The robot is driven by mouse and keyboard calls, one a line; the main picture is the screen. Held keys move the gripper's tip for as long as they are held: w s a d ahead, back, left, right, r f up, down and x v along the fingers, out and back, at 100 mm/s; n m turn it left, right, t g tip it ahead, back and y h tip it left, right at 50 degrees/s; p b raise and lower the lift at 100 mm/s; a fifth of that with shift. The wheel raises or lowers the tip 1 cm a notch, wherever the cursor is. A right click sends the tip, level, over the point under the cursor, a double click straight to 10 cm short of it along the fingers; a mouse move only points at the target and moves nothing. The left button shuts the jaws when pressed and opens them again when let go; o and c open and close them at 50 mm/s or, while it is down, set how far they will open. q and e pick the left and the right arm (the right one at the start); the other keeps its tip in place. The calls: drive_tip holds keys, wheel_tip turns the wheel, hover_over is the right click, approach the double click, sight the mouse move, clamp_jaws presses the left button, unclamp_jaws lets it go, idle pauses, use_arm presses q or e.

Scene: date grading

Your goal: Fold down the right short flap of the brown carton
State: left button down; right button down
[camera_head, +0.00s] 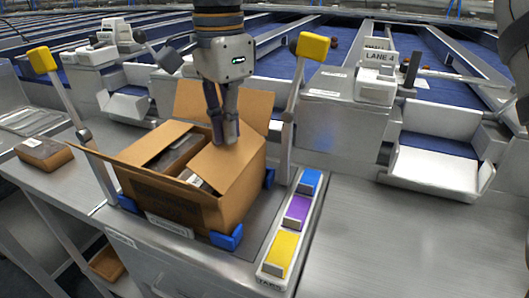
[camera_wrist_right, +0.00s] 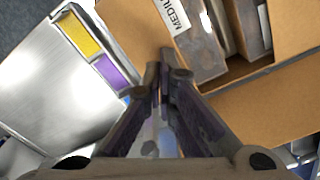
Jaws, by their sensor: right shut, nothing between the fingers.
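The brown carton (camera_head: 240,205) stands in a holder on the steel bench, in the middle of the head view. Its right short flap (camera_head: 212,165) slants inward over the opening and covers part of it. In the wrist view this flap (camera_wrist_right: 132,30) is at the upper left. My right gripper (camera_head: 226,138) points down, shut and empty, with its fingertips at the flap; whether they touch is unclear. In the wrist view the closed fingertips (camera_wrist_right: 164,72) are beside the packs (camera_wrist_right: 200,45) inside the carton. The back flap (camera_head: 255,108) stands up behind the gripper. My left gripper is out of view.
Posts with yellow tops (camera_head: 313,46) stand at both sides of the carton. A strip of blue, purple and yellow buttons (camera_head: 297,212) lies to its right. A brown pack (camera_head: 44,153) lies at the left. The bench at the right is clear.

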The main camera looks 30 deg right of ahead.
sight(229, 147)
drive_tip(key=shift+f, duration=1.6)
wheel_tip(229, 147, up, 11)
drive_tip(key=shift+p, duration=0.35)
